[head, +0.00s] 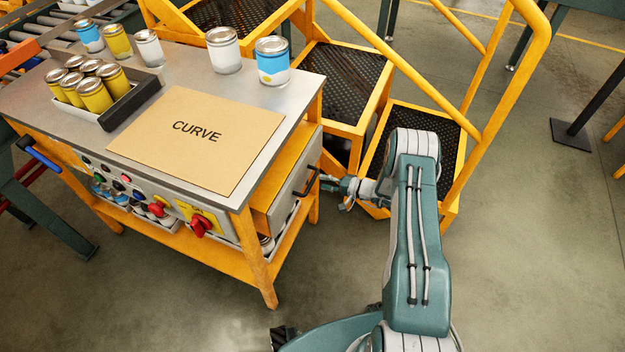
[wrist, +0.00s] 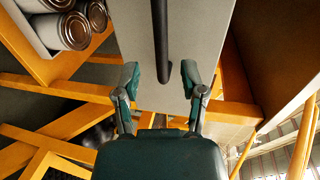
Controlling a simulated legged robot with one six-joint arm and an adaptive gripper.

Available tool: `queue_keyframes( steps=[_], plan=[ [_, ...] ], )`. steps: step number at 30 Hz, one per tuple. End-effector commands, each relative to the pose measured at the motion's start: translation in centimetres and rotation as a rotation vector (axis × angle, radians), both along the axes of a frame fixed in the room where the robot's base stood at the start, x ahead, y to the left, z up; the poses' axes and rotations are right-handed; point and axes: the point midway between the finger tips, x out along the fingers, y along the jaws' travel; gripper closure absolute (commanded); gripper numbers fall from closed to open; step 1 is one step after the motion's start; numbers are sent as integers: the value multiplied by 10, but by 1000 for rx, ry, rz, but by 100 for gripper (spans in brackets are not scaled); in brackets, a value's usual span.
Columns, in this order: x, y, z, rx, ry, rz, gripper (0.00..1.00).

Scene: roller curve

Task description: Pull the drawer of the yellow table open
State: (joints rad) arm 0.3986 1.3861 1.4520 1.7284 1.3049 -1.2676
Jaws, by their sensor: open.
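The yellow table (head: 257,260) with a grey metal top stands at the left in the head view. Its drawer front (head: 286,199), a grey panel, is on the table's right end; it also fills the upper middle of the wrist view (wrist: 188,30). A black bar handle (head: 309,182) is on this front. In the wrist view the handle (wrist: 161,45) points down between the two fingers. My gripper (wrist: 159,78) is open, with one finger on either side of the handle and visible space on both sides. In the head view my gripper (head: 333,186) is just right of the handle, partly hidden by my wrist.
Yellow steps (head: 375,115) with a railing stand close behind my arm. On the tabletop are a CURVE board (head: 196,137), several cans and a black-edged tray (head: 131,105). A red knob (head: 200,225) juts from the table's front.

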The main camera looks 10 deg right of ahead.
Motion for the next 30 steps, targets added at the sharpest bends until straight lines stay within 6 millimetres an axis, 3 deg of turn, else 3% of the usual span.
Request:
queue_keyframes(
  steps=[7,19,21,23,30],
  plan=[
    [22,31,-8,-1,1,2,46],
    [27,37,-9,0,0,0,46],
    [27,37,-9,0,0,0,77],
    [27,37,-9,0,0,0,100],
    [27,37,-10,-1,2,-1,100]
  ],
)
